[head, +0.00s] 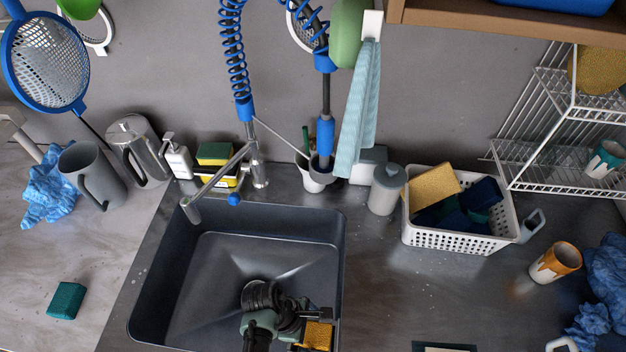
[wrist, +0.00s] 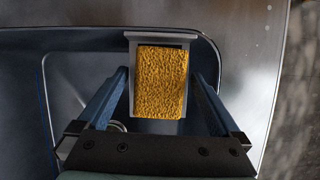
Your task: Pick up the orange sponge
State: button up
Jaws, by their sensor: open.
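The orange sponge (wrist: 160,85) is a yellow-orange rough block, seen between my fingers in the wrist view. It sits in a grey frame-like holder (wrist: 160,38) near the right wall of the sink. In the head view the sponge (head: 318,336) shows at the bottom, partly hidden by my arm. My gripper (wrist: 160,76) is open, with one blue finger on each side of the sponge. A gap shows at the left finger; whether the right finger touches the holder is unclear.
The dark sink basin (head: 200,290) lies under my arm. A tap (head: 255,165) stands behind it. A white basket (head: 450,238) holds a yellow sponge and dark cloths at right. An orange-and-white cup (head: 555,262) and a green sponge (head: 66,300) stand apart on the counter.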

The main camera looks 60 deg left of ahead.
aim_at(313, 333)
jog(key=shift+c, duration=0.2)
jog(key=c, duration=1.4)
jog(key=shift+o, duration=0.2)
jog(key=shift+r, duration=0.15)
notch_tip(313, 333, up, 10)
jog(key=shift+f, duration=0.15)
